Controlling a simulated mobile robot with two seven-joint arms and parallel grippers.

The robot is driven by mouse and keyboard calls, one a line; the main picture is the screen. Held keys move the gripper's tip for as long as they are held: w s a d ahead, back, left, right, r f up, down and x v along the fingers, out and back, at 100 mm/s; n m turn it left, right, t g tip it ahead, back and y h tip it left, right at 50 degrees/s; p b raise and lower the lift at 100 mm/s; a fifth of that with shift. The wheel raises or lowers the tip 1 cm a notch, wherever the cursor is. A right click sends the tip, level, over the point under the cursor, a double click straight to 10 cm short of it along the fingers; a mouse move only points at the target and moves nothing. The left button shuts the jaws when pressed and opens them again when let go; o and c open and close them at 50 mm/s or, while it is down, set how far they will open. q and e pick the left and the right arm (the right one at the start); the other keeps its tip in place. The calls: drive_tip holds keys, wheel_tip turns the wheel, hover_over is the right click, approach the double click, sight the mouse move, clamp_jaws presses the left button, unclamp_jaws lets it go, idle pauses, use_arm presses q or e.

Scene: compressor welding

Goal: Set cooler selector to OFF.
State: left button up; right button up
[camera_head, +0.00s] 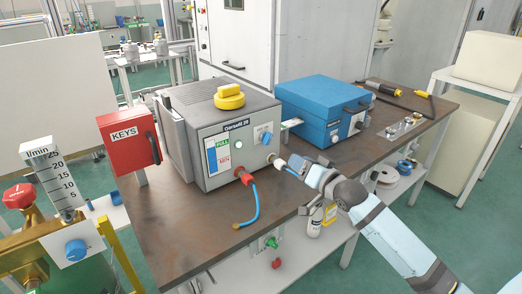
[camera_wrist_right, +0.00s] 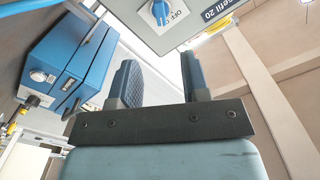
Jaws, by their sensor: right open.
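The cooler (camera_head: 222,165) is a grey box with a yellow cap on top, standing on the brown bench. Its blue selector knob (camera_head: 266,138) is on a white plate at the right of the front panel. In the right wrist view the selector knob (camera_wrist_right: 160,13) shows at the top, beside "OFF" lettering; its exact setting is hard to tell. My right gripper (camera_head: 291,163) is in front of the panel, below and right of the knob. In the wrist view its fingers (camera_wrist_right: 159,82) are apart with nothing between them, not touching the knob. My left gripper is out of view.
A blue case (camera_head: 310,108) stands right of the cooler. A red KEYS box (camera_head: 128,141) is on its left. A red connector with a blue hose (camera_head: 253,200) hangs from the front panel. A torch (camera_head: 385,89) lies on the bench (camera_head: 185,235). A flowmeter (camera_head: 55,185) stands left.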

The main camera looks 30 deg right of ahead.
sight(269, 140)
drive_tip(key=w, duration=1.3)
drive_tip(key=shift+w+a+r+b, duration=0.1)
drive_tip(key=shift+w+a+b, duration=0.25)
drive_tip(key=shift+a, duration=0.05)
clamp_jaws()
